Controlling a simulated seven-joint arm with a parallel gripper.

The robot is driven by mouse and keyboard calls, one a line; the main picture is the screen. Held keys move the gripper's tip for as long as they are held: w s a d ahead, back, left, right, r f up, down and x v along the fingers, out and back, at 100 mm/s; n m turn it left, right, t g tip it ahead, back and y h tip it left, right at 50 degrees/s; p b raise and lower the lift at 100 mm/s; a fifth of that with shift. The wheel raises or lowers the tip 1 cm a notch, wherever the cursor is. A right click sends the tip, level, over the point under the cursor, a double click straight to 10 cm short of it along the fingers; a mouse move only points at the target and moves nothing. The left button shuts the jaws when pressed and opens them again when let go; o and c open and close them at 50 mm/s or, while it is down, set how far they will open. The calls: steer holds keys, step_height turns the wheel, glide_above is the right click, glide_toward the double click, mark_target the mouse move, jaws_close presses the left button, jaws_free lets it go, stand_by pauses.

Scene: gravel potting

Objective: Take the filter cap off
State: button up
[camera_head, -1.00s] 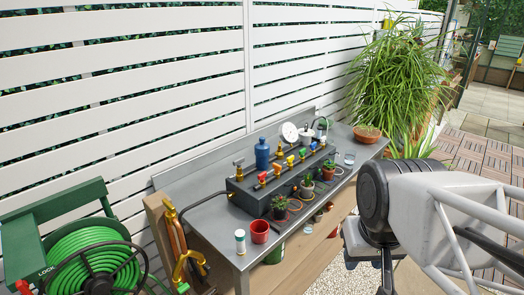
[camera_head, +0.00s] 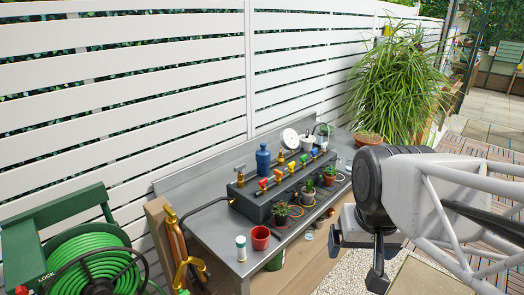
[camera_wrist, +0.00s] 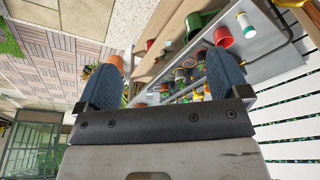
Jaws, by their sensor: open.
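A dark blue, bottle-shaped body (camera_head: 263,160) with a narrower top stands upright at the back of the bench, behind the dark valve manifold (camera_head: 256,208). It looks like the filter, but I cannot tell where its cap begins. My gripper (camera_head: 357,255) hangs in front of the bench's right front edge, well apart from the blue body. Its two fingers are spread and empty. In the wrist view my gripper (camera_wrist: 165,60) is open too, with bench items beyond and partly hidden behind it. I cannot make out the blue body there.
The manifold carries several coloured valves. Potted succulents (camera_head: 281,210), a red cup (camera_head: 260,238) and a white jar (camera_head: 241,248) stand along the bench front. A gauge dial (camera_head: 289,138) is at the back. A hose reel (camera_head: 95,262) stands left, a large plant (camera_head: 395,85) right.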

steer(key=w+a+r+m, duration=0.1)
steer(key=w+r+m, duration=0.15)
steer(key=w, duration=0.55)
steer(key=w+a+r+m, duration=0.1)
steer(key=w+r+m, duration=0.15)
steer(key=w, duration=0.55)
steer(key=m+g, duration=0.3)
steer(key=m, duration=0.9)
glide_above(263, 152)
steer(key=d, duration=0.1)
steer(key=f, duration=0.9)
steer(key=shift+w+d+f, duration=0.1)
steer(key=shift+w+f, duration=0.05)
steer(key=shift+w, duration=0.15)
steer(key=shift+w+a+f, duration=0.3)
steer(key=shift+w+f, duration=0.05)
steer(key=shift+w, duration=0.15)
steer(key=shift+f, duration=1.3)
steer(key=shift+f, duration=0.1)
